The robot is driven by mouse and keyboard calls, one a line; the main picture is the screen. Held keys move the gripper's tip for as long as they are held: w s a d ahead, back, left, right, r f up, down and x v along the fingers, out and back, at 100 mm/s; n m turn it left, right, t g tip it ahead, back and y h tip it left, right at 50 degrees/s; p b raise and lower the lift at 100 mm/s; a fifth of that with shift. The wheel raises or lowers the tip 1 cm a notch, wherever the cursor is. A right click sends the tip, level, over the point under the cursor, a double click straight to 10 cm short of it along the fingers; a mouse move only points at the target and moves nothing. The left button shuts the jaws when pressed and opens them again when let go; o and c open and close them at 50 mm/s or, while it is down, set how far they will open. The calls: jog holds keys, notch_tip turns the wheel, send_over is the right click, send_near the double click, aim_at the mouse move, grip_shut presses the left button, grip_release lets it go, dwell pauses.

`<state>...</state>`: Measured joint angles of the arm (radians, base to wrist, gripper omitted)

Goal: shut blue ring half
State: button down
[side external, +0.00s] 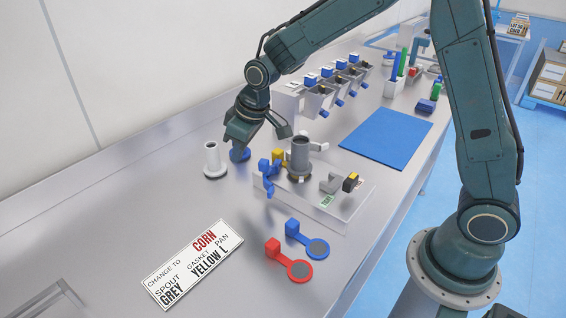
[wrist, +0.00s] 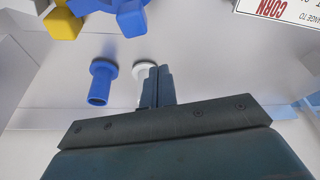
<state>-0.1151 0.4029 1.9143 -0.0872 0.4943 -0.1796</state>
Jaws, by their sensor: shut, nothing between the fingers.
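The blue ring half (side external: 268,180), with its block-shaped knob, is at the left end of the pale fixture block (side external: 325,205). It appears to stand out to the left of the grey spout (side external: 299,155), apart from it. Its blue blocks show at the top of the wrist view (wrist: 131,18), beside a yellow block (wrist: 62,23) that is also behind it in the side view (side external: 278,157). My gripper (wrist: 158,72) is shut and empty. In the side view it is above and left of the fixture, close by a loose blue spout (side external: 240,155) that it partly hides.
A white spout (side external: 213,162) stands left of the blue one. Red (side external: 290,265) and blue (side external: 312,243) handled gaskets lie in front of the fixture. A sign (side external: 195,262) lies front left. A blue mat (side external: 386,138) and a row of dispensers (side external: 320,98) are behind.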

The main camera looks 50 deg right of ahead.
aim_at(264, 178)
jog(key=shift+s+d+f, duration=0.15)
jog(key=shift+s+d, duration=0.05)
jog(key=shift+s, duration=0.4)
jog(key=shift+s+d+f, duration=0.1)
jog(key=shift+s+d, duration=0.15)
jog(key=shift+s, duration=0.3)
jog(key=shift+s+d+f, duration=0.15)
jog(key=shift+s+d, duration=0.05)
jog(key=shift+s, duration=0.4)
jog(key=shift+s, duration=0.15)
jog(key=s+n, duration=0.1)
jog(key=n, duration=0.1)
jog(key=s+n+y, duration=0.1)
jog(key=n, duration=0.1)
jog(key=shift+s+g, duration=0.15)
jog(key=shift+g, duration=0.25)
jog(key=s+n, duration=0.1)
jog(key=n, duration=0.1)
jog(key=s+d+n+y, duration=0.1)
jog(key=shift+n+g, duration=0.4)
jog(key=n, duration=0.1)
jog(key=s+d+n+g, duration=0.1)
jog(key=n, duration=0.1)
jog(key=s+d+n, duration=0.1)
jog(key=n, duration=0.1)
jog(key=shift+s+g+y, duration=0.1)
jog(key=shift+g+y, duration=0.2)
jog(key=shift+s+d, duration=0.25)
jog(key=shift+d, duration=0.1)
